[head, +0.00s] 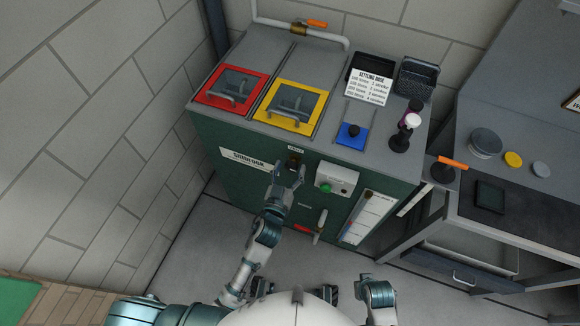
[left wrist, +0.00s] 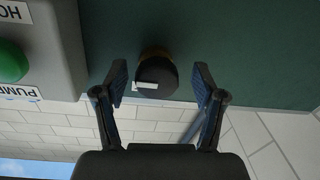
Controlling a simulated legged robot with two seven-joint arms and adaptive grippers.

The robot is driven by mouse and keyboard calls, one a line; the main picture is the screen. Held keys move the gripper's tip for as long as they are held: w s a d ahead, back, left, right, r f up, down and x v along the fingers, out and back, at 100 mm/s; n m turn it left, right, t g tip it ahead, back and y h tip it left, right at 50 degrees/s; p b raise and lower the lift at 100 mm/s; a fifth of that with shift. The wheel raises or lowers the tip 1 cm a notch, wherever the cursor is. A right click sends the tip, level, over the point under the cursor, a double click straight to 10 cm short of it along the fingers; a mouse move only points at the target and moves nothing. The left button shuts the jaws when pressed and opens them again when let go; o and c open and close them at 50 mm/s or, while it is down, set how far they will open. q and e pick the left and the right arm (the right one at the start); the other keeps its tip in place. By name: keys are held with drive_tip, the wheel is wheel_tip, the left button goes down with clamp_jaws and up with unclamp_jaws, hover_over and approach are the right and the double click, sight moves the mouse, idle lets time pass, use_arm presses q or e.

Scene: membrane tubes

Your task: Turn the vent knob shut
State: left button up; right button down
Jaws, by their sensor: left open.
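The vent knob (left wrist: 157,70) is a round black knob with a brassy collar and a white mark near its lower edge. It stands out from the green front panel in the left wrist view. In the head view the knob (head: 293,162) is small and dark, below a little label near the panel's top edge. My left gripper (left wrist: 162,85) is open, with one finger on each side of the knob and a visible gap at both sides. In the head view the left gripper (head: 289,177) is at the front panel by the knob.
A pale box (head: 337,181) with a green button (left wrist: 10,62) sits close beside the knob. Red (head: 208,97) and yellow (head: 271,121) framed hatches are on the cabinet top. A red-ended lever (head: 320,226) is lower on the front. A grey workbench (head: 520,215) stands at the right.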

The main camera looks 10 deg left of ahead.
use_arm(q)
drive_tip(key=shift+w+d, duration=0.35)
drive_tip(key=shift+d, duration=0.1)
use_arm(e)
drive_tip(key=shift+d, duration=0.35)
use_arm(q)
drive_tip(key=shift+a, duration=0.25)
drive_tip(key=c, duration=1.1)
use_arm(e)
drive_tip(key=shift+a+r, duration=0.1)
drive_tip(key=shift+a, duration=0.05)
